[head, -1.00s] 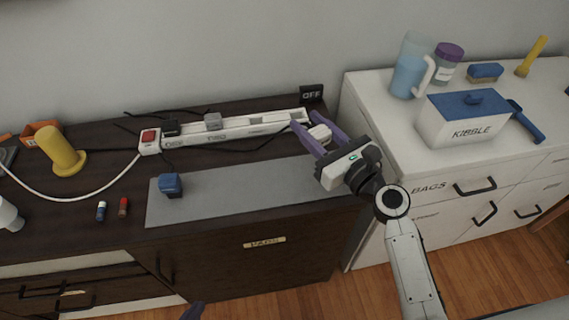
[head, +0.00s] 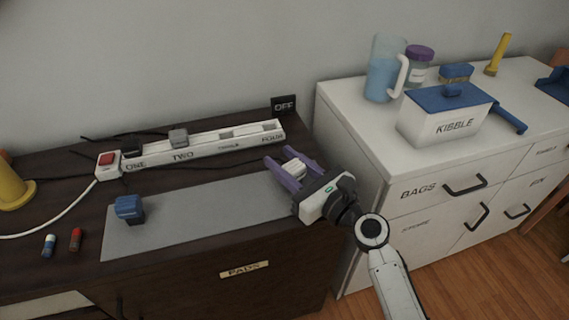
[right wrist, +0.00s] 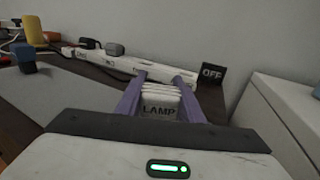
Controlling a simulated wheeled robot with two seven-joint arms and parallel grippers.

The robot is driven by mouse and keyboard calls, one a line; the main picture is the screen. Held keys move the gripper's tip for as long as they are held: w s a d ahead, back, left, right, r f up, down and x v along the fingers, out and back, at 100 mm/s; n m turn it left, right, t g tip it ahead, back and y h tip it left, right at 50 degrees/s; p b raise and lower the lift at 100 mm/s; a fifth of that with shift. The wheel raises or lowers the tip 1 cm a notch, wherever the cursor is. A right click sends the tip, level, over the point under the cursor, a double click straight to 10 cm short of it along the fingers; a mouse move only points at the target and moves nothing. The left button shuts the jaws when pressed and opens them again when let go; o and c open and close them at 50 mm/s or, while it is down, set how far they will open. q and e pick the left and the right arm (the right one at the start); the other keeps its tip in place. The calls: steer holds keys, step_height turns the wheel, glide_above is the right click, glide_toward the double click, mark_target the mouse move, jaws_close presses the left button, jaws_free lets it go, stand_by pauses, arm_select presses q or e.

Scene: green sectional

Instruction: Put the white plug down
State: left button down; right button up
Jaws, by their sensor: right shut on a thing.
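The white plug (head: 294,168) is between the purple fingers of my right gripper (head: 285,160), which is shut on it. In the right wrist view the plug (right wrist: 160,101) shows the word LAMP and is gripped from both sides. The gripper is over the right end of the grey mat (head: 190,217), in front of the white power strip (head: 210,145). I cannot tell whether the plug touches the mat. My left gripper is not in view.
A black plug (head: 132,146) and a grey plug (head: 178,138) sit in the strip; its right part shows free sockets. A blue block (head: 129,208) is on the mat's left end. An OFF sign (head: 284,104) stands behind. The mat's middle is clear.

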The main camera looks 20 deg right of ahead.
mark_target(299, 175)
steer(key=shift+f, duration=0.2)
steer(key=o, duration=1.1)
steer(key=shift+c, duration=0.2)
steer(key=shift+r, duration=0.35)
steer(key=v, duration=1)
steer(key=shift+s+d+f, duration=0.15)
steer(key=shift+s+f, duration=0.05)
steer(key=shift+s, duration=0.15)
steer(key=shift+s+d+r, duration=0.1)
steer(key=shift+s+d, duration=0.2)
steer(key=shift+s, duration=0.3)
